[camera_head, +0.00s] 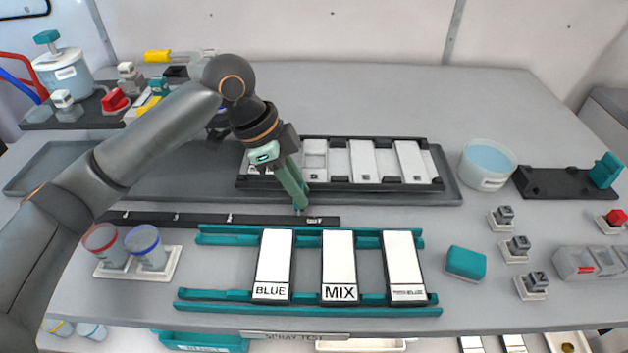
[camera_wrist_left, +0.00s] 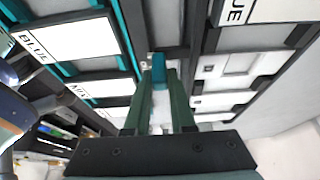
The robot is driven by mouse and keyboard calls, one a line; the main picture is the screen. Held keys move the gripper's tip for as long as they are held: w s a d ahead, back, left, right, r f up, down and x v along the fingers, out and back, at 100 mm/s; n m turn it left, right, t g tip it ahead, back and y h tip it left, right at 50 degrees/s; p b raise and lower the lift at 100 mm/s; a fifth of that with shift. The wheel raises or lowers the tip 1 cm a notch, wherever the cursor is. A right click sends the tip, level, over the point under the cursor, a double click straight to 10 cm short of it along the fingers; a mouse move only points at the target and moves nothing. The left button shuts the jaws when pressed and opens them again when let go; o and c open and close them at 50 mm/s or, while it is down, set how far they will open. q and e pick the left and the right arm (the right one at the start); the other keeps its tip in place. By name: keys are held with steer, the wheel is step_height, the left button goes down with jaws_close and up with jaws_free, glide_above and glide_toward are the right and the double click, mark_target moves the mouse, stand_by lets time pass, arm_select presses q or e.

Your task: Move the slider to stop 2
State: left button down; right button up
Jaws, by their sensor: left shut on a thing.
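A black rail (camera_head: 205,218) with small white marks lies across the table, and small white lettering is near its right end. My left gripper (camera_head: 300,207) points down at the right part of this rail. In the left wrist view my left gripper (camera_wrist_left: 160,80) has its green fingers shut on a small teal slider (camera_wrist_left: 158,66). The slider is mostly hidden by the fingers in the head view. Which numbers the marks carry is too small to read. My right gripper is not in view.
In front of the rail, a teal rack (camera_head: 215,307) holds white panels labelled BLUE and MIX. Behind it, a black frame (camera_head: 437,185) holds more white panels on a dark tray. Two cups (camera_head: 146,243) stand at the front left. A teal block (camera_head: 466,263) lies right of the rack.

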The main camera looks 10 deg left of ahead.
arm_select(q)
steer(key=a+p, duration=0.1)
steer(key=a, duration=0.3)
steer(key=s+a+p, duration=0.1)
steer(key=a, duration=0.2)
steer(key=s+a+p, duration=0.1)
steer(key=a+p, duration=0.1)
steer(key=a, duration=0.2)
steer(key=shift+s+a, duration=0.2)
steer(key=shift+a, duration=0.4)
steer(key=c, duration=0.8)
jaws_free()
steer(key=shift+o, duration=0.2)
steer(key=v, duration=1.2)
steer(key=shift+r+p, duration=0.3)
steer(key=shift+p, duration=0.15)
steer(key=shift+s+f, duration=0.1)
steer(key=shift+s, duration=0.1)
